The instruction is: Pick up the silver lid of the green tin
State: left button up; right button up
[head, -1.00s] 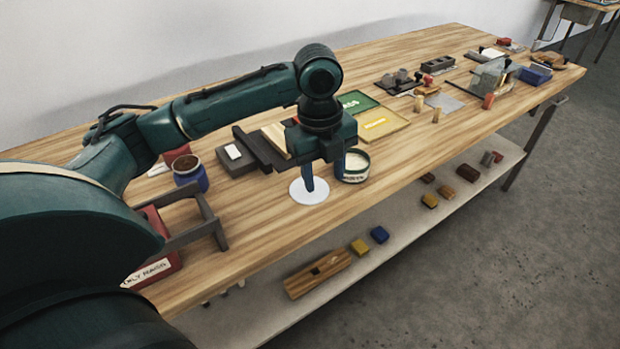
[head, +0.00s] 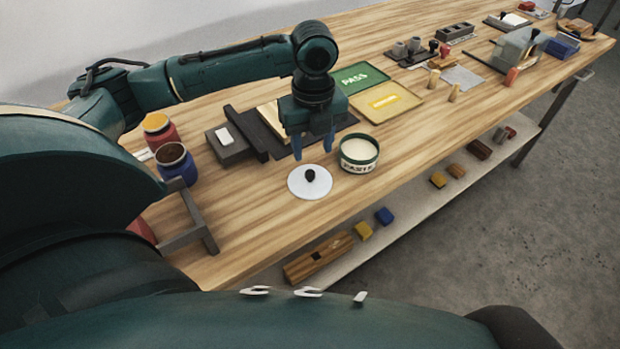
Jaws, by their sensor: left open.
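The silver lid (head: 299,185) lies flat on the wooden bench, a pale disc with a black knob (head: 310,175) on top. The green tin (head: 359,157) stands upright and open just right of it, with pale contents and lettering on its side. My left gripper (head: 313,150) points down with its two blue fingers apart and empty. In the picture it is just above and behind the lid, apart from the knob. My right gripper is not in view.
A dark grey block (head: 229,150) and a blue jar (head: 176,166) stand to the left. A green PASS tray (head: 358,78) and a yellow tray (head: 385,102) lie behind the tin. The bench in front of the lid is clear.

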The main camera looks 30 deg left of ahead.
aim_at(310, 172)
pick_arm(q)
jog(key=shift+s+f, duration=0.2)
jog(key=shift+f, duration=1.3)
jog(key=shift+s+f, duration=0.2)
jog(key=shift+f, duration=1.3)
jog(key=shift+c, duration=0.5)
grip_shut()
